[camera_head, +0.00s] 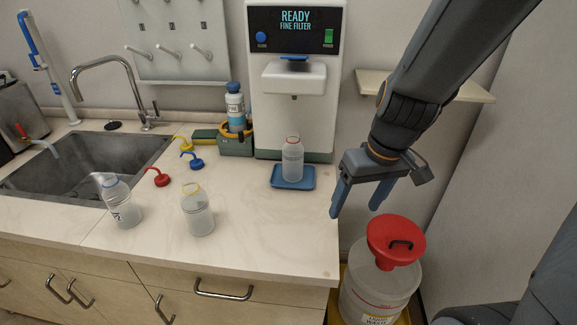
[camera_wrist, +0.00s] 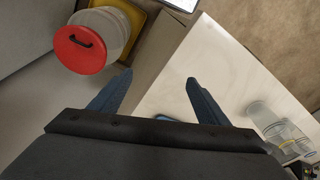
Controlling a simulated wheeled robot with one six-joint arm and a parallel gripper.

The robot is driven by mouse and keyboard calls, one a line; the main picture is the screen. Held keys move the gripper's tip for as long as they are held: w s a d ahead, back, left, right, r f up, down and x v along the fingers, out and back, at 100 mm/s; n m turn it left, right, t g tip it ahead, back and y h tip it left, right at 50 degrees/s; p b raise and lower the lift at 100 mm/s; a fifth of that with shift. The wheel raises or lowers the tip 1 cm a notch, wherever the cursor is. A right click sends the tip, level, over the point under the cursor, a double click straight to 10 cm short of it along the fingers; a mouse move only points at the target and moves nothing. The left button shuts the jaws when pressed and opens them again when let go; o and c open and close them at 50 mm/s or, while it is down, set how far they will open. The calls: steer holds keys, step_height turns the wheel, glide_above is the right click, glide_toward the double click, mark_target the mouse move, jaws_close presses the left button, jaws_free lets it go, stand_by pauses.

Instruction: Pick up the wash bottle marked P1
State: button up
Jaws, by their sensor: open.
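Three clear, uncapped wash bottles stand upright on the counter. The left bottle (camera_head: 121,205) has a blue neck ring and a dark marking too small to read. The middle bottle (camera_head: 198,212) has a yellow ring; a clear bottle with a yellow ring also shows at the right of the wrist view (camera_wrist: 278,130). The third bottle (camera_head: 292,163) has a red ring and stands on a blue tray (camera_head: 279,184). I cannot make out P1 on any of them. My gripper (camera_head: 356,209) is open and empty, pointing down beyond the counter's right end, apart from every bottle.
Red (camera_head: 158,177), blue (camera_head: 192,160) and yellow spout caps lie near the sink (camera_head: 75,160). A holder with a blue-topped bottle (camera_head: 235,108) stands beside the dispenser (camera_head: 294,75). A waste container with red funnel (camera_head: 396,241) stands below my gripper. The counter's front right is clear.

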mark_target(296, 156)
steer(key=w+r+n+t+y+b, duration=0.1)
steer(key=w+n+t+y+b, duration=0.2)
steer(key=w+n, duration=0.65)
steer(key=w+a+m+p, duration=0.1)
steer(key=w+a, duration=0.2)
steer(key=w+a+m+p, duration=0.1)
steer(key=w+a+p, duration=0.1)
steer(key=w+a, duration=0.1)
steer(key=w+a+m+p, duration=0.1)
steer(key=w+a, duration=0.2)
steer(key=w, duration=0.1)
steer(key=shift+w+r, duration=0.2)
steer(key=shift+p+x, duration=0.65)
steer(key=shift+x, duration=1.95)
steer(key=shift+a, duration=0.1)
steer(key=shift+c, duration=0.4)
steer(key=c, duration=1.4)
steer(key=shift+r, duration=0.2)
